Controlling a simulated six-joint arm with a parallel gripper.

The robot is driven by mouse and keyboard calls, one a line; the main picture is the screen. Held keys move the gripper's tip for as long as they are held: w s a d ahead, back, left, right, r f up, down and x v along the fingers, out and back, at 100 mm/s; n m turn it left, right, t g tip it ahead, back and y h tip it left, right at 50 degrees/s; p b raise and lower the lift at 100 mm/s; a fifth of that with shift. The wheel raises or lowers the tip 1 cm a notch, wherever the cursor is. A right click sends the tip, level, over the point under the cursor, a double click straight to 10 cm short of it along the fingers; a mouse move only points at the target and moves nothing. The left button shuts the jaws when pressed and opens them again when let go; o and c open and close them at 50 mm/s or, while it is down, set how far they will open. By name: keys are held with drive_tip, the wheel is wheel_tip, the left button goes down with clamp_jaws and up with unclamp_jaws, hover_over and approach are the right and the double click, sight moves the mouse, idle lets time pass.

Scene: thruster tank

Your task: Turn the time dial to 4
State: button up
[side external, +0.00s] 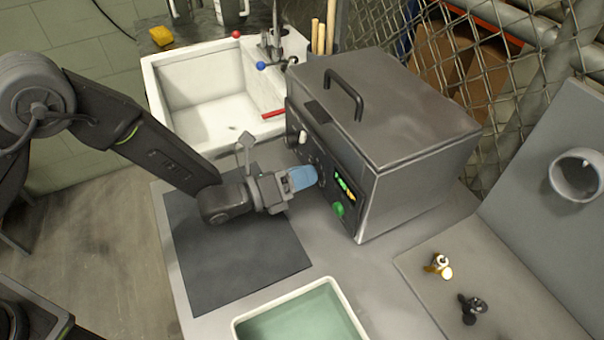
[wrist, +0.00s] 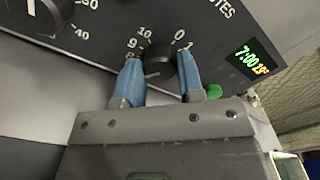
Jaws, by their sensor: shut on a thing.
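The time dial (wrist: 160,60) is a dark round knob on the machine's front panel in the wrist view. The numbers 0, 1, 9 and 10 show above it; the rest of its scale is hidden, and its pointer setting cannot be read. My gripper (wrist: 157,67) has its two blue fingers on either side of the knob, shut on it. In the side view my gripper (side external: 303,178) reaches the front of the grey lidded tank machine (side external: 400,115) and hides the dial.
A second dial (wrist: 46,14), a lit display (wrist: 253,60) reading 7:00 and a green button (wrist: 213,91) are close to my fingers. In the side view are a white sink (side external: 215,115), a dark mat (side external: 235,265) and a tray of greenish liquid (side external: 305,318).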

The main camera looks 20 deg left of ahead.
drive_tip(key=n, duration=1.2)
drive_tip(key=shift+n, duration=1.9)
drive_tip(key=o, duration=0.9)
drive_tip(key=v, duration=1.4)
drive_tip(key=shift+d+f, duration=0.15)
